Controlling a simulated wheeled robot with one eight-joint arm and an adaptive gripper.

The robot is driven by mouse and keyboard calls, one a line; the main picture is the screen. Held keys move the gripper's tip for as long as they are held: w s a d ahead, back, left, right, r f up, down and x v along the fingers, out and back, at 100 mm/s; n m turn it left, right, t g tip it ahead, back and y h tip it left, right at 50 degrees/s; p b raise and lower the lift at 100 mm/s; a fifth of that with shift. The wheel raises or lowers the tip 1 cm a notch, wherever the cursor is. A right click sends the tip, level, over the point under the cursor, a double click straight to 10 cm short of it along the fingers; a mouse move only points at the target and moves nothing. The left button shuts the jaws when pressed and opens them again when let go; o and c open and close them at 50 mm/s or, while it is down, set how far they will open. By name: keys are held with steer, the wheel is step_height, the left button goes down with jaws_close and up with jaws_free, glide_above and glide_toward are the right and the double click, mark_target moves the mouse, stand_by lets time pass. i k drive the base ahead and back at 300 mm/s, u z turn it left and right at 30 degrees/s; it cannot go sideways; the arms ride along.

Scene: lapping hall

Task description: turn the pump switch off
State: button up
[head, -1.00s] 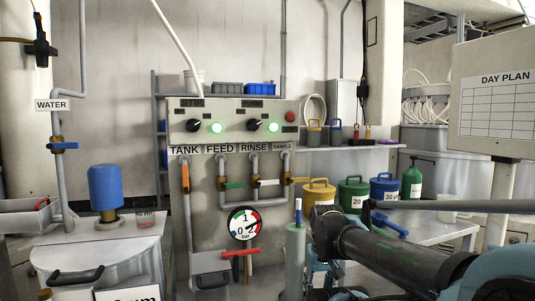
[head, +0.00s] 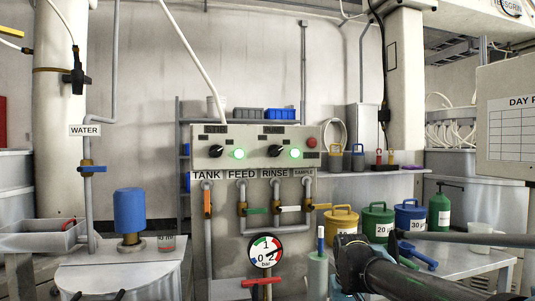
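The grey control panel (head: 262,134) stands in the middle of the head view. It has two black rotary switches, a left one (head: 215,151) and a right one (head: 275,151). Each has a lit green lamp beside it, the left lamp (head: 238,154) and the right lamp (head: 295,154). The small plates above the switches are too blurred to read, so I cannot tell which is the pump switch. Both knobs look tilted. Part of my dark arm shows at lower right, below and apart from the panel. I see no gripper fingers.
A red button (head: 311,143) sits at the panel's right. Below are valves with coloured handles, pipes and a pressure gauge (head: 265,251). A blue motor (head: 130,211) stands at left. Yellow (head: 341,222), green (head: 377,224) and blue cans stand on the right table.

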mark_target(274, 150)
steer(key=z, duration=1.2)
steer(key=k, duration=1.85)
steer(key=u, duration=0.6)
steer(key=i, duration=1)
steer(key=z, duration=0.05)
